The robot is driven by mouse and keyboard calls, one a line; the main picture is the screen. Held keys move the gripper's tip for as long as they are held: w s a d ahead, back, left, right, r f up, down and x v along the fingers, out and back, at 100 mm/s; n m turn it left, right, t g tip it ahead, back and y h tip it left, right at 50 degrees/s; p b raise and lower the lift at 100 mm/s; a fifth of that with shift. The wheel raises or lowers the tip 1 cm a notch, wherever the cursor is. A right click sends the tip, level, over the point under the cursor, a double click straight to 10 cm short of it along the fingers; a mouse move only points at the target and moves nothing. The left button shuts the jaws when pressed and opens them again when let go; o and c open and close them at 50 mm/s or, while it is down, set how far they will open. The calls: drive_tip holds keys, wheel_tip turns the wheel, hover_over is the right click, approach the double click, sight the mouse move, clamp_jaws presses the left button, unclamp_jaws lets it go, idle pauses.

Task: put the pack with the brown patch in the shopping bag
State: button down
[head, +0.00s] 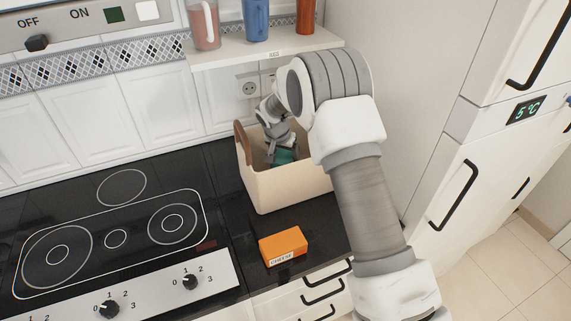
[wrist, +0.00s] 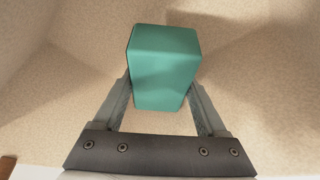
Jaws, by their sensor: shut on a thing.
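The shopping bag (head: 285,190) is a cream, open-topped bag with a brown handle, standing on the dark counter right of the hob. My gripper (head: 281,152) is inside its opening, shut on a teal pack (wrist: 163,65). The pack also shows partly in the head view (head: 284,156). In the wrist view it sits between both fingers, with the bag's beige inside around it. No brown patch shows on the faces in view; its other faces are hidden. Whether the pack touches the bag's bottom cannot be told.
An orange box labelled CHEESE (head: 283,246) lies on the counter in front of the bag. A black hob (head: 115,238) is at left. A shelf (head: 265,48) with a jug and cups hangs above the bag. A white fridge (head: 465,190) stands at right.

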drive_tip(key=shift+f, duration=1.85)
drive_tip(key=shift+f, duration=0.2)
unclamp_jaws()
drive_tip(key=shift+r, duration=0.15)
